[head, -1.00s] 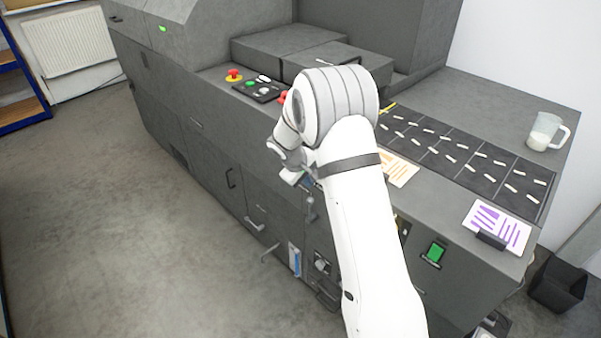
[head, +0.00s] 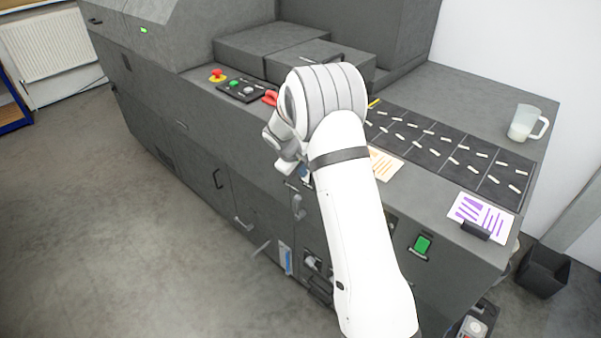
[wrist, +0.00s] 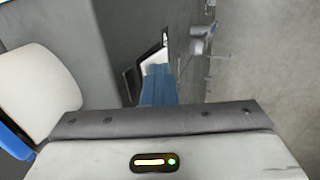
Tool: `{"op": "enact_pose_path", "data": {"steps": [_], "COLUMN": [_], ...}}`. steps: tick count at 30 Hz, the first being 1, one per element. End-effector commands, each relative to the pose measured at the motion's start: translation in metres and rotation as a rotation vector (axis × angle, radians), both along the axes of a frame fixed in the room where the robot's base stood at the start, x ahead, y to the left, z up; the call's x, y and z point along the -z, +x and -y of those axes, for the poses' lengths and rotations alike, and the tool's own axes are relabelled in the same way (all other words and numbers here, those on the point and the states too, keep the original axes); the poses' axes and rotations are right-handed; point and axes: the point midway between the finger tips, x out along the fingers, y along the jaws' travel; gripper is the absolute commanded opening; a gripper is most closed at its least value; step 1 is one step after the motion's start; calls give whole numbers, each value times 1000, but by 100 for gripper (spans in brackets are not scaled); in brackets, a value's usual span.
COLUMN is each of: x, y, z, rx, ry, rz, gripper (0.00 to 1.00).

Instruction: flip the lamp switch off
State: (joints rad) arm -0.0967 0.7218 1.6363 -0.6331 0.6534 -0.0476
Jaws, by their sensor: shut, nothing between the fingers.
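A lit green rocker switch (head: 421,245) in a dark frame sits on the machine's front, to the right of my arm in the head view. It may be the lamp switch; I cannot read a label. My gripper (wrist: 158,78) shows in the wrist view as blue fingers, closed together with nothing between them. Beyond the fingertips is a dark-framed pale panel (wrist: 156,55); I cannot tell whether they touch it. In the head view my wrist hangs beside the machine's front edge, left of the green switch, and my arm mostly hides the gripper.
The grey machine (head: 190,120) fills the middle. Its top carries a red stop button (head: 217,75), a dark slotted mat (head: 440,150), a purple-striped card (head: 482,215) and a jug (head: 526,122). Handles stick out of its front. A black bin (head: 543,270) stands at right. Floor at left is clear.

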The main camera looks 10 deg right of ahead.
Motion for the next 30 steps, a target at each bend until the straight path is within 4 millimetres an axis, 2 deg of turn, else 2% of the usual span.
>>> {"op": "enact_pose_path", "data": {"steps": [12, 23, 26, 30], "x": [-16, -15, -15, -16], "y": [0, -1, -4, -13], "z": [1, 0, -6, -23], "rx": [3, 2, 1, 2], "ry": [-1, -1, 0, 0], "rz": [-1, -1, 0, 0], "gripper": [0, 0, 0, 0]}}
